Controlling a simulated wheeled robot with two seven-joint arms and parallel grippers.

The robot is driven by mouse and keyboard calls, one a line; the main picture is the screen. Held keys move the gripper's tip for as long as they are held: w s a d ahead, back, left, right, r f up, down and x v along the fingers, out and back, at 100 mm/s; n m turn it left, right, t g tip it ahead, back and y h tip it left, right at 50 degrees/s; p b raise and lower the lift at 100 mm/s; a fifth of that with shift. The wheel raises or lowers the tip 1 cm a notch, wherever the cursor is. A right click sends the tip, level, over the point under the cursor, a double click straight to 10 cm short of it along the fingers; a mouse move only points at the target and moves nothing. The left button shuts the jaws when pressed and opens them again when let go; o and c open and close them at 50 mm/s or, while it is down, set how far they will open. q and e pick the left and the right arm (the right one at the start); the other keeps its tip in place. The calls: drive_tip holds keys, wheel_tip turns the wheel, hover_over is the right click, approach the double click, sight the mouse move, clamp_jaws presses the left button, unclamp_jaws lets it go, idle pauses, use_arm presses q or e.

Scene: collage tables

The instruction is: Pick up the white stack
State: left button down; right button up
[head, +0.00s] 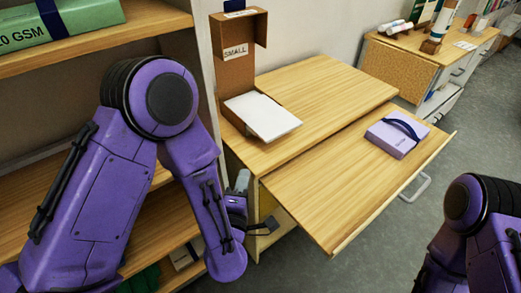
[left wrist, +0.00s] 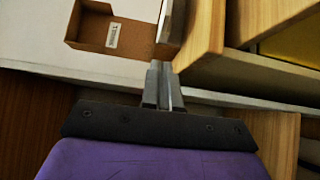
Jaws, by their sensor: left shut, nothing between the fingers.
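The white stack (head: 262,116) is a flat pile of white sheets. It lies at the base of an upright brown cardboard box (head: 235,75) labelled SMALL, sticking out over the wooden desk top. My left gripper (head: 240,183) is low beside the desk's left side, below and apart from the stack. Its fingers are together and empty, as the left wrist view (left wrist: 164,78) also shows. In that view the cardboard box (left wrist: 118,36) is seen near the top. My right arm shows at the right edge, but its gripper is out of view.
A pulled-out wooden board (head: 340,190) extends from the desk, with a lilac pack (head: 397,134) with a dark band on it. A wooden shelf (head: 85,60) holding a green package (head: 65,22) stands left. Another desk (head: 410,65) stands behind. Grey floor is open at right.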

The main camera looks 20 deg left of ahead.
use_arm(q)
drive_tip(key=p, duration=0.3)
approach(263, 140)
drive_tip(key=w+a, duration=0.2)
drive_tip(key=a, duration=0.1)
drive_tip(key=w+d, duration=0.1)
drive_tip(key=w+p, duration=0.1)
drive_tip(key=w, duration=0.1)
drive_tip(key=shift+w+d, duration=0.1)
drive_tip(key=shift+d, duration=0.3)
drive_tip(key=shift+w+d, duration=0.2)
drive_tip(key=shift+w, duration=0.05)
drive_tip(key=shift+d, duration=0.1)
